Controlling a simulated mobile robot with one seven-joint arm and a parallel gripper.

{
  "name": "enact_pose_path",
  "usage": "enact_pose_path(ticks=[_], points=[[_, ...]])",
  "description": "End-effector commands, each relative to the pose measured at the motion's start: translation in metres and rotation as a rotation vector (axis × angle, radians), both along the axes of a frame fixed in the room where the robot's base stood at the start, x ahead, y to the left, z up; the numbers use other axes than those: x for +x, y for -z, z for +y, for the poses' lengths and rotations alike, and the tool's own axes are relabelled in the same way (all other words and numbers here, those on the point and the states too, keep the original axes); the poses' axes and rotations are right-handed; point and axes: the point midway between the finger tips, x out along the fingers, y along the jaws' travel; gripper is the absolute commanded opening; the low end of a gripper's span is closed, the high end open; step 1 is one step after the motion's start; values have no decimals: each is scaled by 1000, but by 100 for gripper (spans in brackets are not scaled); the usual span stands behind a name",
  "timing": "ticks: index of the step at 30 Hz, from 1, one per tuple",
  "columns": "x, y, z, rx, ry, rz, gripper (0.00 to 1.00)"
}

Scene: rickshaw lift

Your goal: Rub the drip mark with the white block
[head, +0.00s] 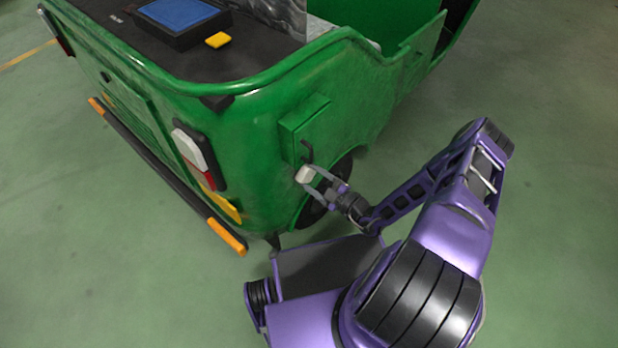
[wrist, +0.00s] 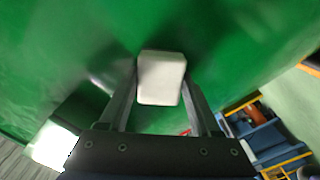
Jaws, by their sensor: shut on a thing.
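My gripper (head: 314,182) is shut on the white block (head: 304,174) and holds it at the green side of the rickshaw (head: 255,140). In the wrist view the white block (wrist: 161,78) sits between the two fingers, in front of green bodywork. I cannot tell whether the block touches the panel. A dark, curved streak (head: 306,151) runs down the green panel just above the block in the head view; it looks like the drip mark. Part of it may be hidden by the block. In the wrist view I cannot make out the mark clearly.
A wheel (head: 312,212) is just below the gripper. A blue-topped dark box (head: 180,15) and a yellow block (head: 218,40) lie on the rickshaw's rear deck. A blue and yellow object (wrist: 262,138) shows low right in the wrist view. The floor at right is clear.

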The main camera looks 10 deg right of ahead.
Motion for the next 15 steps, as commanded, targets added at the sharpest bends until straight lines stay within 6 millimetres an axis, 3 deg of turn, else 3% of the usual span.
enact_pose_path(ticks=[9, 15], points=[[16, 2, -24, -1, 1, -2, 20], [19, 1, -28, 0, 1, -1, 20]])
